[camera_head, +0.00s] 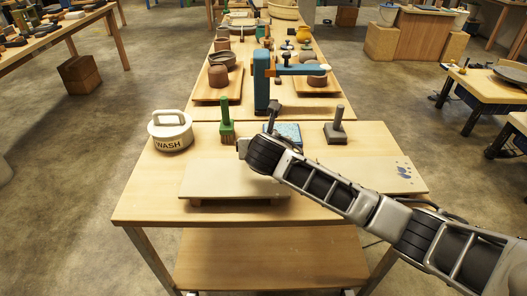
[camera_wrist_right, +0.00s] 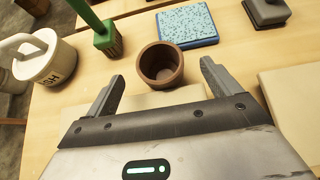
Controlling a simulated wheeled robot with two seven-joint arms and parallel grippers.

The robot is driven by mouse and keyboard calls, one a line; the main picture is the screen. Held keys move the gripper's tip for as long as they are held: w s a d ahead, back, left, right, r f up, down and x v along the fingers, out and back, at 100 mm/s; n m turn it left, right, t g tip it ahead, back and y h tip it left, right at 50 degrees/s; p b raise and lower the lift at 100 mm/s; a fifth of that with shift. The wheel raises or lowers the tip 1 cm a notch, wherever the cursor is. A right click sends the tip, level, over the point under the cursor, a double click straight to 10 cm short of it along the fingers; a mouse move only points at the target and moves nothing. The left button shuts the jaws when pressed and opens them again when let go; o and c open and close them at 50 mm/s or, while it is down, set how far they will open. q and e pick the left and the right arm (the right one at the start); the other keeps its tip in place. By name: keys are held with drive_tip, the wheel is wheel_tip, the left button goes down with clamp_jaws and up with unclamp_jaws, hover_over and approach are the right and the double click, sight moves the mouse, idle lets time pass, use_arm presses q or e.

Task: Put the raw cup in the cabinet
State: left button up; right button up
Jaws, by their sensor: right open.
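A small brown clay cup (camera_wrist_right: 150,80), round with a dark hollow inside, stands upright in the right wrist view by the edge of a pale board. My right gripper (camera_wrist_right: 161,72) is open, its two fingers spread on either side of the cup, with a visible gap to each. In the head view my right gripper (camera_head: 256,150) is over the front table, and the cup is hidden behind it. My left gripper is out of view. I cannot make out a cabinet for certain.
The front table (camera_head: 140,203) carries a white WASH pot (camera_head: 170,134), a green brush (camera_head: 226,122), a blue speckled sponge (camera_head: 290,130), a grey-handled block (camera_head: 336,130) and pale boards (camera_head: 215,180). A blue post with an arm (camera_head: 262,80) stands behind. The table's front left is clear.

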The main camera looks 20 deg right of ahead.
drive_tip(key=shift+x, duration=2.9)
drive_tip(key=shift+f, duration=0.1)
drive_tip(key=c, duration=1.2)
drive_tip(key=shift+a, duration=0.1)
drive_tip(key=shift+c, duration=0.3)
